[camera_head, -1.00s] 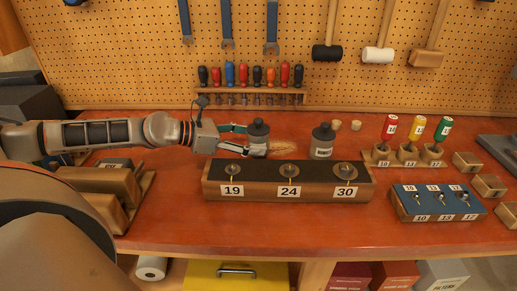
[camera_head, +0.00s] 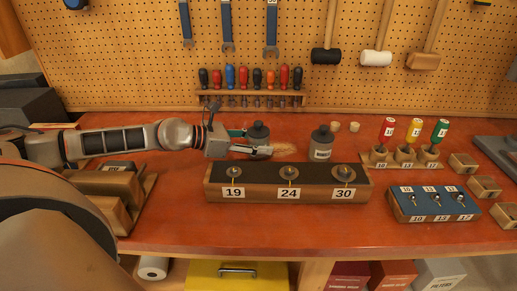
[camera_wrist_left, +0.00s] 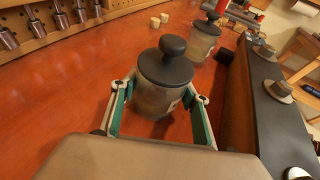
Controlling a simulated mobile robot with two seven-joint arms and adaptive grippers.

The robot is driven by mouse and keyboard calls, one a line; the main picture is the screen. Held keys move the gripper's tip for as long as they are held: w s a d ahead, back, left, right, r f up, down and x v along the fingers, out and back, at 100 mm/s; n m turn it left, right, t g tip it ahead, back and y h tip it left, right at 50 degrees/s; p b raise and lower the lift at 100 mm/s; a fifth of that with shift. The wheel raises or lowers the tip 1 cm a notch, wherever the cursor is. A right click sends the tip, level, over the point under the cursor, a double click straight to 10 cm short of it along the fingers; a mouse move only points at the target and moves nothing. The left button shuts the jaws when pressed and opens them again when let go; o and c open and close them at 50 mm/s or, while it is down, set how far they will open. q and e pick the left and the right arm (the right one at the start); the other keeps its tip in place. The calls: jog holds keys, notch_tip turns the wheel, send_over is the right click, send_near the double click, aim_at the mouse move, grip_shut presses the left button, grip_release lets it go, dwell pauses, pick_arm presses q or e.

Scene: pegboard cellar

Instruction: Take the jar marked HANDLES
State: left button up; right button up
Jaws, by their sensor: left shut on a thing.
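Two clear jars with dark knobbed lids are on the red-brown bench behind the numbered wooden block. My left gripper (camera_head: 252,143) is shut around the body of the left jar (camera_head: 258,132). In the left wrist view this jar (camera_wrist_left: 158,98) sits upright between my two green-padded fingers (camera_wrist_left: 160,115), with only a sliver of its label at the right edge. The other jar (camera_head: 321,146) stands apart to the right, also at the top in the wrist view (camera_wrist_left: 203,38). It has a pale label too small to read. My right gripper is not in view.
The wooden block (camera_head: 285,196) marked 19, 24, 30 lies just in front of the jars. Two small corks (camera_head: 345,127) lie behind the right jar. Red, yellow and green-handled tools (camera_head: 413,135) stand at the right. Wooden pieces (camera_head: 115,190) lie below my left arm.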

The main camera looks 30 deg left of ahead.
aim_at(259, 122)
pick_arm(q)
jog(key=shift+r, duration=0.35)
notch_tip(259, 122, up, 6)
jog(key=shift+r+p, duration=0.15)
jog(key=shift+p, duration=0.8)
notch_tip(259, 122, up, 13)
jog(key=shift+r, duration=0.15)
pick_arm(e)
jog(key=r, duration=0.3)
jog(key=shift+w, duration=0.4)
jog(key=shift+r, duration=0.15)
pick_arm(q)
jog(key=o, duration=0.8)
jog(key=c, duration=0.8)
jog(key=shift+c, duration=0.2)
